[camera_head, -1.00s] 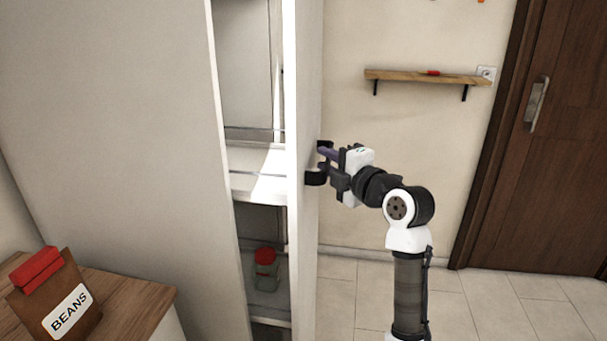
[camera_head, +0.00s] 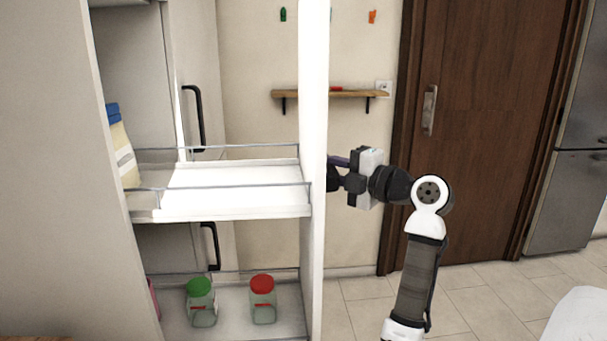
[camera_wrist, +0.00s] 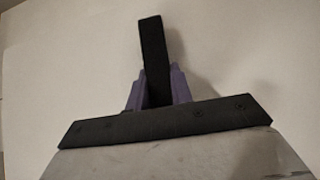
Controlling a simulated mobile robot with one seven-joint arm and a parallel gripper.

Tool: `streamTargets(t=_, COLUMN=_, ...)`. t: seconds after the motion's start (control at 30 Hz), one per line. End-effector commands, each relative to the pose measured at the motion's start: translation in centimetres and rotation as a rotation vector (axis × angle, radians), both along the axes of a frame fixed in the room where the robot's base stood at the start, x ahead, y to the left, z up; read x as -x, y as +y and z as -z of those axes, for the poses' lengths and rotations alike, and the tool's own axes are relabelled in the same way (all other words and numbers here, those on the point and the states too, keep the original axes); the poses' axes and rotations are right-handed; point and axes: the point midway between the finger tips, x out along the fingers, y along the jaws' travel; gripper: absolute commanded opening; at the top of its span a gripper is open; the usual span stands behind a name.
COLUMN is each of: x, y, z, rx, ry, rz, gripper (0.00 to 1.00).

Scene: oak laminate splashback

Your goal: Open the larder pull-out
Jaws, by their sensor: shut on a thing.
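The larder pull-out stands well out of its tall white housing in the head view, with its white front panel (camera_head: 313,120) seen nearly edge-on. Its middle shelf (camera_head: 230,190) and lower shelf (camera_head: 235,320) are exposed. My gripper (camera_head: 334,174) is at the outer face of the front panel, partly hidden behind its edge. In the wrist view my gripper's purple fingers (camera_wrist: 158,88) are shut on a black bar handle (camera_wrist: 152,45) on the white panel.
Jars with a green lid (camera_head: 201,300) and a red lid (camera_head: 262,298) stand on the lower shelf. A blue-topped packet (camera_head: 120,150) is at the middle shelf's inner end. A wall shelf (camera_head: 330,94) and a brown door (camera_head: 480,120) are behind.

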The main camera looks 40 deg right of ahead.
Motion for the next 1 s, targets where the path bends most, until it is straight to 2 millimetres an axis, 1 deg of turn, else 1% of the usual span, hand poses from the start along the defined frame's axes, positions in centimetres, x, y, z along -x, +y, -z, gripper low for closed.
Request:
streamTargets(t=0.03, x=0.6, y=-0.9, z=0.1, rx=-0.003, ry=0.001, rz=0.002, gripper=0.00)
streamTargets(t=0.2, x=2.1, y=-3.1, z=0.0, rx=-0.003, ry=0.002, rz=0.002, gripper=0.00)
streamTargets(t=0.4, x=3.4, y=-5.0, z=0.0, rx=-0.002, ry=0.001, rz=0.002, gripper=0.00)
streamTargets(t=0.63, x=4.1, y=-6.1, z=0.1, rx=-0.001, ry=0.001, rz=0.002, gripper=0.00)
streamTargets(t=1.0, x=4.3, y=-6.4, z=0.1, rx=0.000, ry=0.001, rz=0.002, gripper=0.00)
